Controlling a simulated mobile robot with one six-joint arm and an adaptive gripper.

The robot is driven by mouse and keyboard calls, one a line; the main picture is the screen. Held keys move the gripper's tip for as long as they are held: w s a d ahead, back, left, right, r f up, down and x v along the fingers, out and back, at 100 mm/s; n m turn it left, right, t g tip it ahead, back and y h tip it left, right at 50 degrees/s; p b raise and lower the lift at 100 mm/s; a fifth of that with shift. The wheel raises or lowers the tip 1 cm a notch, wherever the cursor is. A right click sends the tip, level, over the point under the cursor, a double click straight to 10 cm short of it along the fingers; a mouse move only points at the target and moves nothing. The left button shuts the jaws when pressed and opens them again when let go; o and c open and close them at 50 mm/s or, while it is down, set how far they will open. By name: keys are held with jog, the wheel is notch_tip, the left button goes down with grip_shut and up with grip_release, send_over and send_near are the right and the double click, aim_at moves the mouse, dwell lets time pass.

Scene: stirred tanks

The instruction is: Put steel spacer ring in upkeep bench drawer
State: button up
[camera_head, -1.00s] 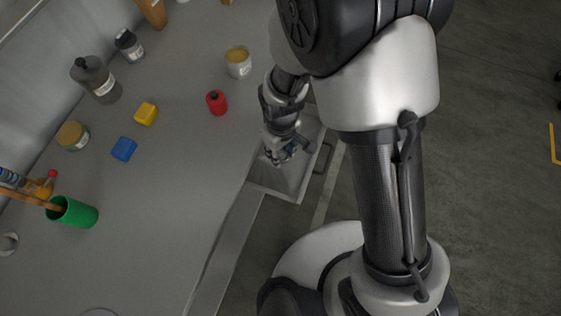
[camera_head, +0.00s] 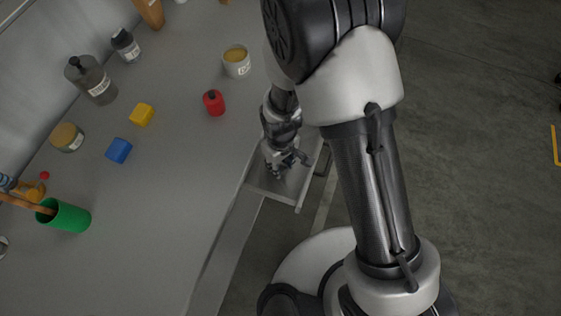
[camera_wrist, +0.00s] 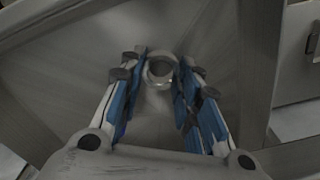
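The steel spacer ring (camera_wrist: 160,69) is a small pale grey ring between my two fingertips in the wrist view. My gripper (camera_wrist: 161,62) has its blue-padded fingers shut on it, one on each side. The open upkeep bench drawer (camera_head: 297,207) sticks out from the bench edge. My gripper, also in the head view (camera_head: 283,168), points down inside the drawer. The drawer's grey floor shows beneath the ring in the wrist view. The gap between ring and floor cannot be judged. The ring cannot be made out in the head view.
The bench top (camera_head: 165,190) holds a red bottle (camera_head: 213,102), a cream tub (camera_head: 236,61), yellow (camera_head: 141,115) and blue (camera_head: 119,150) blocks, and a green cup (camera_head: 64,216). The drawer handle (camera_head: 322,161) is on the outer side. Open floor lies to the right.

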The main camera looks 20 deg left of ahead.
jog(key=o, duration=0.4)
jog(key=shift+o, duration=0.2)
notch_tip(320, 180, up, 12)
jog(key=p, duration=0.4)
jog(key=shift+r+p, duration=0.2)
jog(key=shift+p, duration=0.1)
notch_tip(320, 180, up, 11)
jog(key=m+t, duration=0.1)
jog(key=m, duration=0.2)
send_over(281, 168)
jog(key=w+d, duration=0.3)
jog(key=d, duration=0.3)
jog(key=s+d+r+m+t, duration=0.1)
jog(key=s+d+r+m, duration=0.3)
jog(key=d+r, duration=0.4)
jog(key=s+d+r+m+t, duration=0.2)
jog(key=s+d+r+m, duration=0.2)
jog(key=s+d+r, duration=0.3)
jog(key=d+r, duration=0.1)
jog(key=d, duration=0.1)
jog(key=shift+s+d+r+t, duration=0.3)
jog(key=shift+r, duration=0.05)
